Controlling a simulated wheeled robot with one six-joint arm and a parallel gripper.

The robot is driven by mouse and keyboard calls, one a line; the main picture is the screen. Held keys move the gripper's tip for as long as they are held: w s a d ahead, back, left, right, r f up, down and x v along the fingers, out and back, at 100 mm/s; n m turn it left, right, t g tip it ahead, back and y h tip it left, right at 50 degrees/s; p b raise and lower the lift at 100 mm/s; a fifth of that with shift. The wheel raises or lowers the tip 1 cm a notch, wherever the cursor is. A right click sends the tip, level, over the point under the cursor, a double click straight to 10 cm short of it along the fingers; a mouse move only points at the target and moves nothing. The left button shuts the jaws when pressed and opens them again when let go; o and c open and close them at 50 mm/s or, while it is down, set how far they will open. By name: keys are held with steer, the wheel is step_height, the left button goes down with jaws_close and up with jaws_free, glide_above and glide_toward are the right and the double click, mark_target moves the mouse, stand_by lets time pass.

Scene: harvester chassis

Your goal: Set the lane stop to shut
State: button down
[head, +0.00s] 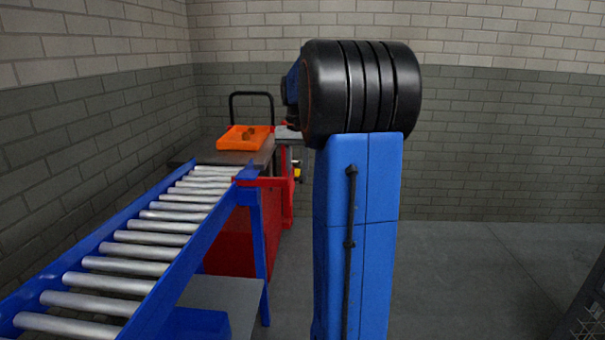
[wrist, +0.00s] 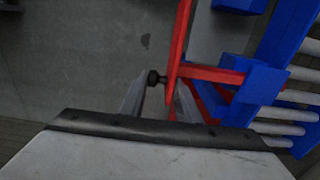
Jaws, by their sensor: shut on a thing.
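The lane stop appears to be a red bar (head: 262,182) at the far end of the roller lane, beside the blue right rail. In the wrist view the red bar (wrist: 212,73) runs out from a blue bracket, away from the rollers, and ends at a black knob (wrist: 154,77). My gripper (wrist: 157,90) has its two grey fingers on either side of the bar's knob end and is shut on it. The exact contact is hard to see. In the head view my arm hides much of that area, and the fingertips are not clear.
The roller lane (head: 157,226) runs away at the left between blue rails. An orange tray (head: 232,146) with small brown things sits on a brown surface beyond it. A red panel (head: 228,245) stands below. Another red bar (wrist: 181,35) crosses the wrist view.

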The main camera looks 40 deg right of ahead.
steer(key=w+a, duration=0.5)
steer(key=w, duration=0.1)
steer(key=shift+w+a, duration=0.35)
steer(key=c, duration=1.5)
jaws_free()
steer(key=shift+r, duration=0.1)
step_height(320, 180, up, 17)
steer(key=shift+r, duration=0.1)
